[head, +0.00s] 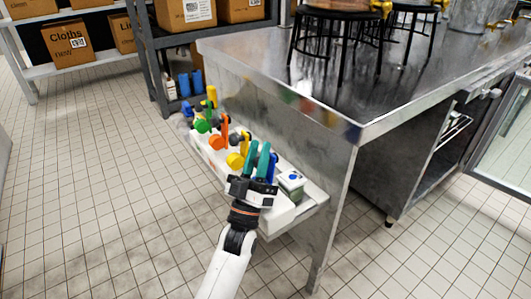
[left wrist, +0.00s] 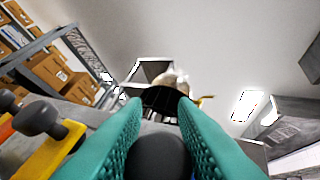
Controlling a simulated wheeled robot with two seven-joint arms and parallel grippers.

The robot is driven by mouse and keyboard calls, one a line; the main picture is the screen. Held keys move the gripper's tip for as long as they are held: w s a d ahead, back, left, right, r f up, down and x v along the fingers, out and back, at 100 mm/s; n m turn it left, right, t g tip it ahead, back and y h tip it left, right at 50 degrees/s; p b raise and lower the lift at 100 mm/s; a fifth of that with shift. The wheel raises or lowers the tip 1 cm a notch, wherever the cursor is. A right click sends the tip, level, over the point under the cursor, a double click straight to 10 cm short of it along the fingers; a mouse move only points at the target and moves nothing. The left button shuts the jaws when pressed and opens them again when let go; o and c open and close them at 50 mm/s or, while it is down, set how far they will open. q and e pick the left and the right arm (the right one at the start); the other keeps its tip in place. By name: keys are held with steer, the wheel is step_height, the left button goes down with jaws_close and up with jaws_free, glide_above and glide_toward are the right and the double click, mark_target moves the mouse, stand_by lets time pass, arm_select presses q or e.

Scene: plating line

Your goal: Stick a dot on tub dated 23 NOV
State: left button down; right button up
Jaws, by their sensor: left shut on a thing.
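My left gripper (head: 257,160), with teal fingers, is over the white side shelf at the end of the steel table. In the left wrist view its fingers are shut on a dark grey rounded knob (left wrist: 158,158); what the knob belongs to is mostly hidden. Coloured handled pieces stand in a row on the shelf: green (head: 202,126), orange (head: 217,141), yellow (head: 236,160), and a blue one (head: 273,168) close beside the fingers. A small white and green box-like tub (head: 291,182) with a blue mark on top sits right of the gripper. No date is legible. My right gripper is out of view.
The steel table (head: 330,110) rises beside the shelf, its corner close to the right. Black stools (head: 340,15) stand on top. A grey rack (head: 160,60) with boxes stands at the back. The tiled floor at the left is clear.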

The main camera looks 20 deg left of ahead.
arm_select(q)
steer(key=shift+s+a+f, duration=0.15)
steer(key=shift+s+a, duration=0.1)
steer(key=shift+a, duration=0.05)
steer(key=shift+f, duration=0.1)
steer(key=c, duration=1.4)
jaws_free()
steer(key=shift+s+a, duration=0.1)
steer(key=shift+o, duration=1.1)
steer(key=shift+s+a, duration=0.1)
steer(key=shift+a, duration=0.05)
steer(key=v, duration=1.1)
steer(key=shift+s+f, duration=0.25)
steer(key=shift+s, duration=0.05)
